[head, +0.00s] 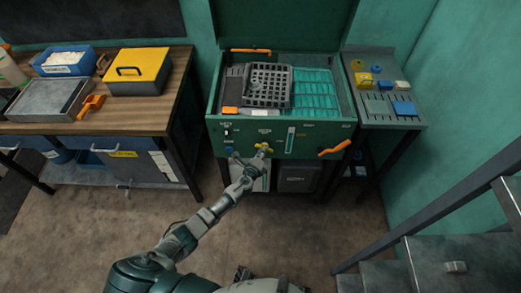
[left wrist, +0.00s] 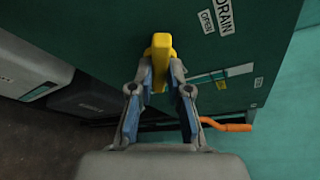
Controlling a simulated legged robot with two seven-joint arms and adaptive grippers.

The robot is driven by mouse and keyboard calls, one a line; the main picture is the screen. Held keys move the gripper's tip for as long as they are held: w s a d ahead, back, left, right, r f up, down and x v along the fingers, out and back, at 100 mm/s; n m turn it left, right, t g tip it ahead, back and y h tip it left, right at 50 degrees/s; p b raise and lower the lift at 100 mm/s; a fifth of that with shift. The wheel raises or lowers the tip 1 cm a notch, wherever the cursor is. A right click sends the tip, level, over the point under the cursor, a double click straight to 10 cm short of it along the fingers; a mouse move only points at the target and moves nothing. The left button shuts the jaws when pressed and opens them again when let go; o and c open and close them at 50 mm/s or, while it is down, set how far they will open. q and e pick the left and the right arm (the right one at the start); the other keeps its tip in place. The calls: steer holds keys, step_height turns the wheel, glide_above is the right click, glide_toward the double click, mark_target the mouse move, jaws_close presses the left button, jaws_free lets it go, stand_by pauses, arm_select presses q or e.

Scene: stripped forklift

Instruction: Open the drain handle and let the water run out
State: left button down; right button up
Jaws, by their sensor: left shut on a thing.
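The yellow drain handle (head: 264,147) is on the front panel of the green machine (head: 320,140). In the left wrist view the handle (left wrist: 162,46) stands out from the panel, beside labels reading DRAIN and OPEN (left wrist: 216,18). My left gripper (head: 254,160) reaches the panel from below. In the left wrist view its fingers (left wrist: 158,85) close on both sides of the handle's near end. No running water shows. The drain outlet cannot be made out. My right gripper is in neither view.
An orange lever (head: 335,147) sticks out at the panel's right. Dark and light boxes (head: 297,178) stand beneath the machine. A wooden bench (head: 110,115) is at the left and a stair rail (head: 440,205) at the right. Open floor lies in front.

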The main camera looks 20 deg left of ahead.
arm_select(q)
steer(key=m+g+y+p, duration=0.1)
steer(key=m+p, duration=0.1)
steer(key=p, duration=0.1)
steer(key=m+y+p, duration=0.1)
steer(key=m+p, duration=0.1)
steer(key=m, duration=0.1)
steer(key=d+m+g+y+p, duration=0.1)
steer(key=m+y+p, duration=0.1)
steer(key=m+p, duration=0.1)
steer(key=shift+g+p, duration=0.3)
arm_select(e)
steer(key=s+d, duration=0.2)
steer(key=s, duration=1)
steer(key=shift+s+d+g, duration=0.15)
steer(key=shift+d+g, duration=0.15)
arm_select(q)
steer(key=shift+f, duration=0.1)
steer(key=c, duration=1.1)
jaws_free()
steer(key=shift+f, duration=0.1)
steer(key=shift+w, duration=0.3)
steer(key=shift+s+r, duration=0.1)
steer(key=shift+r, duration=0.1)
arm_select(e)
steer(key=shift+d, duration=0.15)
